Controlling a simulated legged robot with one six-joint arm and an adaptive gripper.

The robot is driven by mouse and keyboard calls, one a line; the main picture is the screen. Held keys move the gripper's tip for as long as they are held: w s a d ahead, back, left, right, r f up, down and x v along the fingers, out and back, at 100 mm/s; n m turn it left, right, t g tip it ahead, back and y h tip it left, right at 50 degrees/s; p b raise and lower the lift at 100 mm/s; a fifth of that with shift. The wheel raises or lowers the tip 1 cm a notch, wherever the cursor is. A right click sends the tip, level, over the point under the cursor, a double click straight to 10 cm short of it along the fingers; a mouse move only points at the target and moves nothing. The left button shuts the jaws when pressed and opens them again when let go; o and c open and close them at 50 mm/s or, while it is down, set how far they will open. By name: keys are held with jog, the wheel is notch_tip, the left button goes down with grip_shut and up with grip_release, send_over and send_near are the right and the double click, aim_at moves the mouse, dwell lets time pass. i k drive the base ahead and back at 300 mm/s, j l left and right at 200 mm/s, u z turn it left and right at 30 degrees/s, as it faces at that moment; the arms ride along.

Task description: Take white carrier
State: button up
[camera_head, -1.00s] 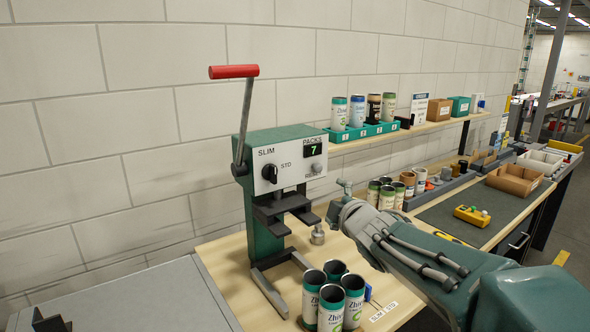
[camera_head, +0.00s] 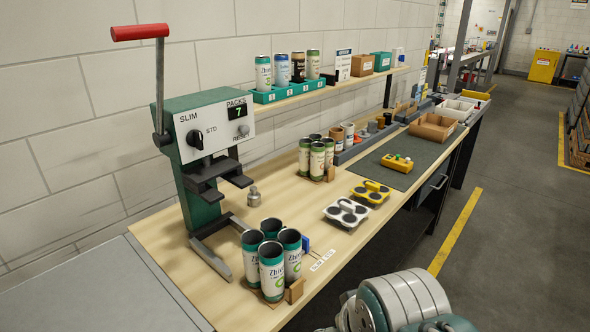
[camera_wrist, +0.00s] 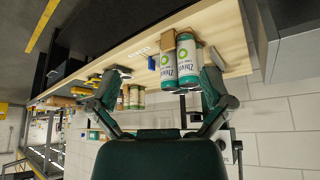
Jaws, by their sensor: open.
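The white carrier (camera_head: 346,212) lies flat on the wooden bench, right of the cluster of cans and just in front of a yellow carrier (camera_head: 371,191). It has round dark wells and nothing in them. My gripper (camera_wrist: 160,85) shows in the wrist view with its fingers spread and empty. The wrist view is upside down, and I cannot clearly make out the white carrier there. In the head view only part of my arm shows at the bottom right, and the fingers are out of frame. The gripper is not touching the carrier.
A green can press (camera_head: 205,155) stands at the left. Several green-topped cans (camera_head: 272,270) stand at the bench front, beside a small blue item (camera_head: 306,243). More cans (camera_head: 316,158) stand behind the carriers. The floor right of the bench is clear.

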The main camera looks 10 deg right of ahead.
aim_at(349, 213)
jog(key=i+l+u, duration=0.1)
jog(key=l+u, duration=0.15)
jog(key=l, duration=1.4)
jog(key=i+l+u, duration=0.15)
jog(key=i+l, duration=0.2)
jog(key=i+l+u, duration=0.15)
jog(key=i+l, duration=0.2)
jog(key=l, duration=0.25)
jog(key=i, duration=0.35)
jog(key=l+u, duration=0.05)
